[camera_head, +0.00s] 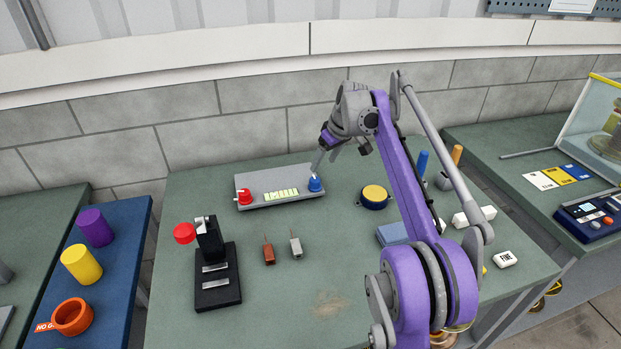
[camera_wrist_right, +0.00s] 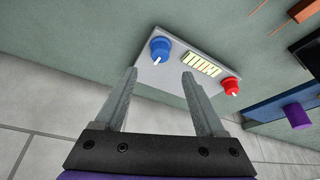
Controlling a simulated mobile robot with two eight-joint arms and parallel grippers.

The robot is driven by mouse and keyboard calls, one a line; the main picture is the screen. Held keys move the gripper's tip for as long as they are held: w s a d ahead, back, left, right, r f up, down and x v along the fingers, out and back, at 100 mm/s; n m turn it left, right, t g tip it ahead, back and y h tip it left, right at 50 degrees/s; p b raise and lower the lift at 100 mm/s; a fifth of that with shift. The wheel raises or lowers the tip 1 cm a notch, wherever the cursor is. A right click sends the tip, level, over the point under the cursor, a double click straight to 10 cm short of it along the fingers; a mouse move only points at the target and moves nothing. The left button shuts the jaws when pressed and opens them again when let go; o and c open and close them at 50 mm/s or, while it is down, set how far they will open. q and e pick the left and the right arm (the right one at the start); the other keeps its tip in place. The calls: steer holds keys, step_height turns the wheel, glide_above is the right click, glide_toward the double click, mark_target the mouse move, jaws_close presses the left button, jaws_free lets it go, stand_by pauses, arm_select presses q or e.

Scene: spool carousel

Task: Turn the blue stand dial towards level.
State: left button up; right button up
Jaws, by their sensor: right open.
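The blue stand dial (camera_head: 315,185) sits at the right end of a grey control panel (camera_head: 262,181) on the green table. A red dial (camera_head: 244,196) is at the panel's left end, with a pale segmented strip (camera_head: 282,195) between them. My right gripper (camera_head: 317,172) is at the blue dial in the head view. In the right wrist view, the open, empty fingers (camera_wrist_right: 157,85) point at the panel, and the blue dial (camera_wrist_right: 160,49) lies just beyond and between the tips, its white mark visible. Whether a finger touches it I cannot tell. My left gripper is out of view.
A black stand with a red knob (camera_head: 185,233), two small connectors (camera_head: 269,253) and a yellow-topped round button (camera_head: 374,196) are on the table. A blue bench (camera_head: 119,250) with coloured cylinders is at left. The table's front middle is mostly clear.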

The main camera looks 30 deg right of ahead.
mark_target(315, 180)
steer(key=x, duration=0.9)
steer(key=shift+b, duration=0.35)
jaws_close()
